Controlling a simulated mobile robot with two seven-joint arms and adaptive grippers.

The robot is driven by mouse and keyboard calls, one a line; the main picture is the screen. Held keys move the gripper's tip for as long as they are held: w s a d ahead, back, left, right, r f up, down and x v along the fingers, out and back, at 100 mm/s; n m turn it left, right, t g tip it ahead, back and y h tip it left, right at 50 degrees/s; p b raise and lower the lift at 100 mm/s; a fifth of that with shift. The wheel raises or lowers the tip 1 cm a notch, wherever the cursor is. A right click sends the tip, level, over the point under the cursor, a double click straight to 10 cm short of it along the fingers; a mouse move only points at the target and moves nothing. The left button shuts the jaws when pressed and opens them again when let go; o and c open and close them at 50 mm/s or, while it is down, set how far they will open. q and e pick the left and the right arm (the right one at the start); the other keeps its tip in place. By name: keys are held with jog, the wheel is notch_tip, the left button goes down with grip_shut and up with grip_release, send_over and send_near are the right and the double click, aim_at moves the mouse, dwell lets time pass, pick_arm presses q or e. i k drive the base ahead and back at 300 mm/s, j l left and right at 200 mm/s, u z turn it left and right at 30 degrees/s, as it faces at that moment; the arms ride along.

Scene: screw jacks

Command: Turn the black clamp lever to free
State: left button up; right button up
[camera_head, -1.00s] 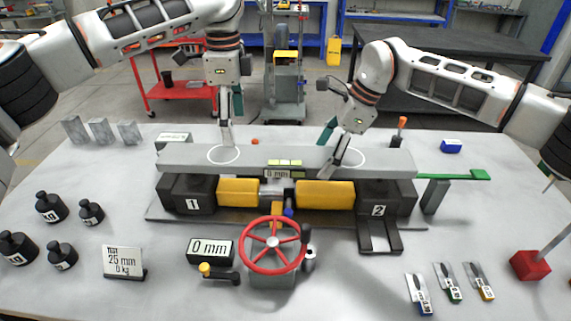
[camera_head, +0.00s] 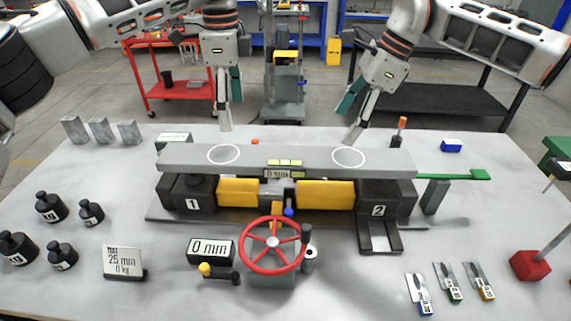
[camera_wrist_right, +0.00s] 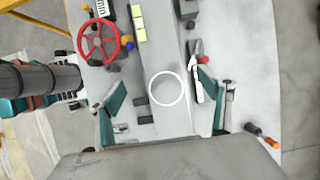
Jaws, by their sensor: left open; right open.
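A black lever with a yellow knob (camera_head: 222,275) lies low, left of the red handwheel (camera_head: 272,244). A dark upright handle (camera_head: 306,234) stands at the wheel's right rim. I cannot tell for certain which dark part is the clamp lever. A grey beam (camera_head: 290,160) with two white circles lies across blocks 1 (camera_head: 191,196) and 2 (camera_head: 379,200). My left gripper (camera_head: 225,122) is open and empty above the beam's left circle. My right gripper (camera_head: 355,130) is open and empty above the right circle. The wrist view shows its spread fingers (camera_wrist_right: 160,88) and the wheel (camera_wrist_right: 98,42).
Black weights (camera_head: 50,207) stand at the left. A 0 mm display (camera_head: 210,249) stands left of the wheel. Tagged gauges (camera_head: 448,282) and a red block (camera_head: 530,265) are at the right. The front right table is partly clear.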

aim_at(234, 277)
jog(key=k, duration=2)
